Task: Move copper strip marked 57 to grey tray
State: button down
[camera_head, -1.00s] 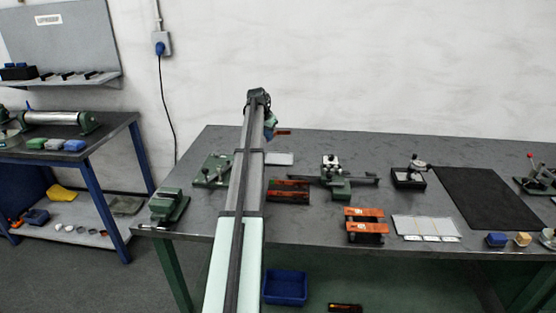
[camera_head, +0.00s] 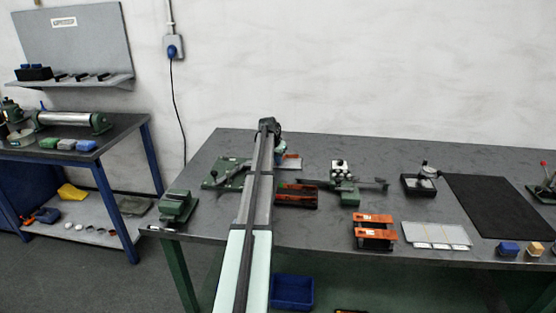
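My gripper (camera_head: 281,149) is at the far end of my arm, low over the back of the table. A small copper strip (camera_head: 291,156) shows just right of and below its fingers. The strip is at the pale grey tray (camera_head: 291,165), over its far part or lying in it; I cannot tell which. The number on the strip is too small to read. My arm hides the tray's left side, and the fingers are too small to show whether they are open or shut.
Copper strips lie on a rack (camera_head: 375,233) and on a darker rack (camera_head: 297,195). A green clamp-like tool (camera_head: 344,183) stands right of the tray. A pale panel (camera_head: 436,235) and a black mat (camera_head: 497,205) lie further right. Bare tabletop shows behind the tools.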

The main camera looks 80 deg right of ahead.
jog(key=shift+f, duration=0.15)
jog(key=c, duration=1.4)
grip_release()
jog(key=shift+o, duration=0.2)
jog(key=v, duration=1.2)
jog(key=shift+r, duration=0.2)
